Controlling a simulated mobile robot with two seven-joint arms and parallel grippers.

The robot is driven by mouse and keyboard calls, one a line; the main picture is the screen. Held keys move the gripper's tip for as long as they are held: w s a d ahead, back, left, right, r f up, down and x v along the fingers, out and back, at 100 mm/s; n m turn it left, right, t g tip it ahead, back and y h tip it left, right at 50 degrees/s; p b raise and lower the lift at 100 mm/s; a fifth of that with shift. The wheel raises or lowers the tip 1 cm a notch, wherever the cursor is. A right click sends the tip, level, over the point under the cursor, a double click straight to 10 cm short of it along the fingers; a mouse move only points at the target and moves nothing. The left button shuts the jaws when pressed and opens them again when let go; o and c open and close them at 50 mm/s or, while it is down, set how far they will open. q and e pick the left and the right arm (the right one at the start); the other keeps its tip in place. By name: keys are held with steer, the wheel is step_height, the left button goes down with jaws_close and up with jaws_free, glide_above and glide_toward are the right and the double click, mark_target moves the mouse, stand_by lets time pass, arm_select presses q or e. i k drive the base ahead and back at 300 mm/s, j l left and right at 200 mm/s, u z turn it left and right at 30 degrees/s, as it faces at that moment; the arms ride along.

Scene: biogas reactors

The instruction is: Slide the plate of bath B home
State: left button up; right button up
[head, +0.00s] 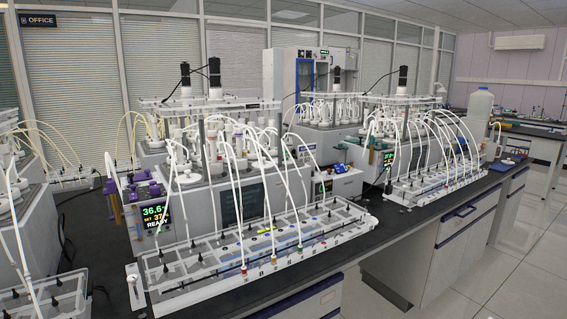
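Several lab baths stand on the black bench. The middle bath (240,198) is closest to the centre and carries a display (156,217) reading 36.6 and READY. A clear top plate (215,103) sits above its bottles, with dark motors on it. A right bath (370,150) with a similar top plate (385,100) stands further back. A left bath (33,225) is cut by the left edge. I cannot read any letter marking bath B, nor tell whether a plate is fully seated. Neither gripper is in view.
A long clear tube rack (210,290) with white hoses lies before the middle bath, another rack (440,187) before the right one. A white jug (480,112) stands at the bench's far end. The floor at right is clear.

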mark_target(216, 100)
steer(key=i+l, duration=0.2)
steer(key=l, duration=0.15)
steer(key=i+l, duration=0.25)
steer(key=i+l+u, duration=0.1)
steer(key=l, duration=0.3)
steer(key=i, duration=0.1)
